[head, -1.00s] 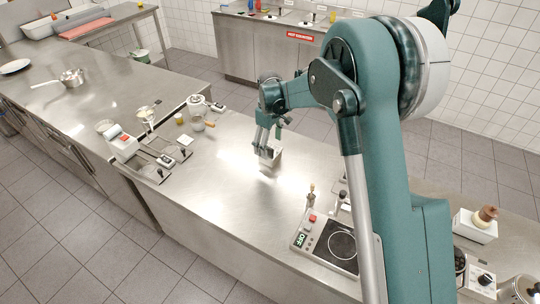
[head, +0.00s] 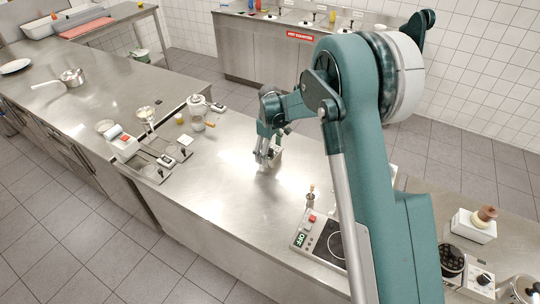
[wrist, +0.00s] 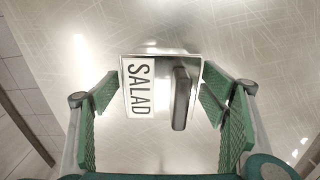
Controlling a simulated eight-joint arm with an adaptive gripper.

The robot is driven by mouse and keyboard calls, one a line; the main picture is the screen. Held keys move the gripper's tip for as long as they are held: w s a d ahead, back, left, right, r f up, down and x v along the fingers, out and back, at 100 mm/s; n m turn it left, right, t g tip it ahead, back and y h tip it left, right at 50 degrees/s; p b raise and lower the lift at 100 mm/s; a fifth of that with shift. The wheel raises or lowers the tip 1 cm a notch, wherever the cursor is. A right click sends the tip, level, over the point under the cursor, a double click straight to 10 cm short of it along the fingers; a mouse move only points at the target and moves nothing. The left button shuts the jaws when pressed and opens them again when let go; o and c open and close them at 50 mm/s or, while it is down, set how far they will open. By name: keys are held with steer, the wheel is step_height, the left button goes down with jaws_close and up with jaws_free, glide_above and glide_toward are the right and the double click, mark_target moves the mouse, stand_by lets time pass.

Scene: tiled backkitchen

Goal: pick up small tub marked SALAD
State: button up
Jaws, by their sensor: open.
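The small tub marked SALAD (wrist: 162,66) is a shiny metal box with a white label in black letters and a dark bar on its right part. It stands between the green finger pads of my gripper (wrist: 160,105) in the wrist view, with a gap on the left side; on the right the pad is close and I cannot tell if it touches. In the head view my gripper (head: 265,160) points down over the steel counter, and the tub (head: 276,155) shows only partly behind the fingers. My gripper is open.
The steel counter (head: 220,185) is clear around the tub. A hob with a display (head: 322,240) stands toward the front right. A white box (head: 474,226) is at the far right.

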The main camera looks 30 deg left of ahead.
steer(key=shift+c, duration=0.5)
steer(key=c, duration=1)
steer(key=shift+r, duration=0.1)
steer(key=shift+c, duration=0.2)
steer(key=shift+r+b, duration=0.3)
steer(key=shift+r, duration=4.6)
